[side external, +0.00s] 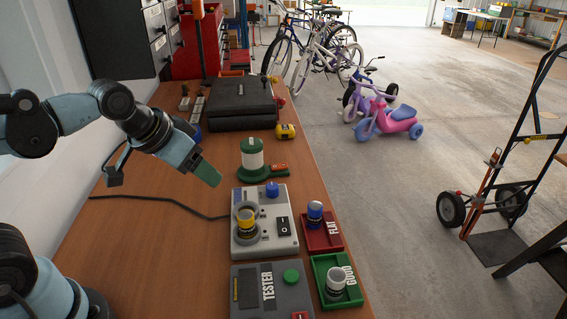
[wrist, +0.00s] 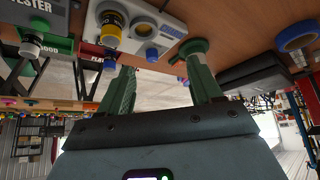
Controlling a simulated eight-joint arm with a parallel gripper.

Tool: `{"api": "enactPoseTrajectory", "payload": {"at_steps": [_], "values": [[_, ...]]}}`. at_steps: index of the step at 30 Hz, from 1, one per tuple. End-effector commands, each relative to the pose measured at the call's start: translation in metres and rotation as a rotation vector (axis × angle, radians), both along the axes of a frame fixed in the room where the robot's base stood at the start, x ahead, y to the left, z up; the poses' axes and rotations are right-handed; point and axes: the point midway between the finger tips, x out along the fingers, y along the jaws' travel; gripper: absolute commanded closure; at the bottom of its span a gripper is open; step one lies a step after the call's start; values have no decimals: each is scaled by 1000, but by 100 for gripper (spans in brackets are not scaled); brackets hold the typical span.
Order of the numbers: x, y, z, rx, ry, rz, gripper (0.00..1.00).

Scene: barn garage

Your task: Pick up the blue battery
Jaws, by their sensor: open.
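The blue battery (side external: 315,213) stands upright in the red tray (side external: 325,237) marked FLAT, right of the charger box. My gripper (side external: 207,174) is in the air above the bench, left of the charger and well apart from the blue battery. In the wrist view my gripper (wrist: 161,66) has its two green fingers spread with nothing between them. The wrist view looks upside down.
The pale charger box (side external: 266,238) holds a yellow-topped battery (side external: 246,224) and has a blue knob (side external: 272,189). A green tray (side external: 323,264) marked GOOD holds a grey-white battery (side external: 336,283). A tester (side external: 262,294), a green-and-white cylinder (side external: 252,160) and a black case (side external: 243,106) are nearby.

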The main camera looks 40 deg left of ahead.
Motion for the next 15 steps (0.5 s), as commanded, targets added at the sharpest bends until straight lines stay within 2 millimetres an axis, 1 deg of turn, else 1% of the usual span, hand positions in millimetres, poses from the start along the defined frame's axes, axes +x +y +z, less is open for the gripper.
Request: {"api": "enactPoseTrajectory", "payload": {"at_steps": [1, 3, 6, 10, 15], "values": [[10, -6, 8, -1, 25, -12, 36], [23, -13, 16, -3, 64, -27, 36], [42, -25, 26, -4, 123, -46, 36], [67, -42, 33, -2, 197, -71, 36], [99, -67, 34, 8, 294, -101, 36]]}}
